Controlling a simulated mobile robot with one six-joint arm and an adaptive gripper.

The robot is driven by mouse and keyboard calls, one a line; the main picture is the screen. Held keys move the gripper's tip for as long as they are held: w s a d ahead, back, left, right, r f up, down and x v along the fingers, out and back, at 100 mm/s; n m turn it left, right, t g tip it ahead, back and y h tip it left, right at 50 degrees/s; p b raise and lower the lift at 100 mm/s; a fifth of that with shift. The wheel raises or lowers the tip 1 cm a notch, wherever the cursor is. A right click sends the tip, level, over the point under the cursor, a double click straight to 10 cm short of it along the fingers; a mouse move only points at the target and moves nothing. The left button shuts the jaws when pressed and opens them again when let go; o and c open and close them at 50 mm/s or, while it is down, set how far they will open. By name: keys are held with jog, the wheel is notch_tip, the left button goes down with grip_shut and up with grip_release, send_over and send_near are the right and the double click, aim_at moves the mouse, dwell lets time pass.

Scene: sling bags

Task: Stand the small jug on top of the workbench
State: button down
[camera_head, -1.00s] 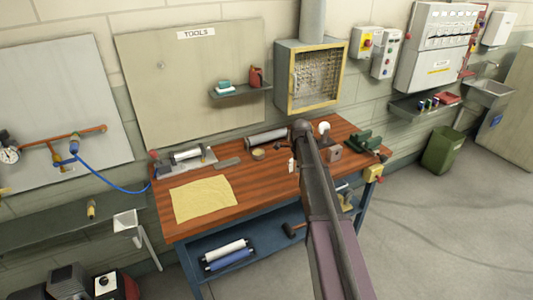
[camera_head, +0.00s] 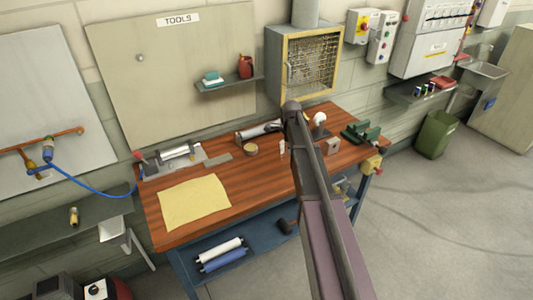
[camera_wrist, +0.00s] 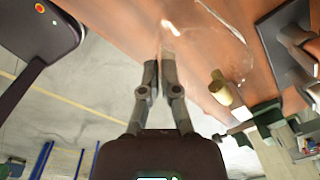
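A small red jug (camera_head: 245,66) stands on the grey wall shelf, at the right of a teal-and-white item. The workbench (camera_head: 245,183) has a brown wooden top and a blue frame, below that shelf. My arm reaches across the bench's right part in the head view, and my gripper cannot be made out clearly there. In the wrist view my gripper (camera_wrist: 160,72) has its two fingers close together, with no jug between them. Brown wood shows beyond the fingertips. The jug cannot be made out in the wrist view.
A yellow cloth (camera_head: 195,203) covers the bench's front left. A metal clamp device (camera_head: 180,155), a round tin (camera_head: 251,149) and a green vice (camera_head: 361,132) also occupy the top. The mesh-fronted cabinet (camera_head: 304,65) is right of the shelf. Some bare wood lies right of the cloth.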

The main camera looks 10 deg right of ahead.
jog(key=shift+a, duration=0.2)
jog(key=s+a, duration=0.7)
jog(key=a, duration=0.3)
jog(key=s+a, duration=0.8)
jog(key=a, duration=0.2)
jog(key=shift+s+a+r, duration=0.15)
jog(key=shift+s+a, duration=0.1)
jog(key=w+d+f+b, duration=0.1)
jog(key=w+d, duration=0.7)
jog(key=w, duration=0.4)
jog(key=shift+d+f, duration=0.2)
jog(key=shift+d, duration=0.2)
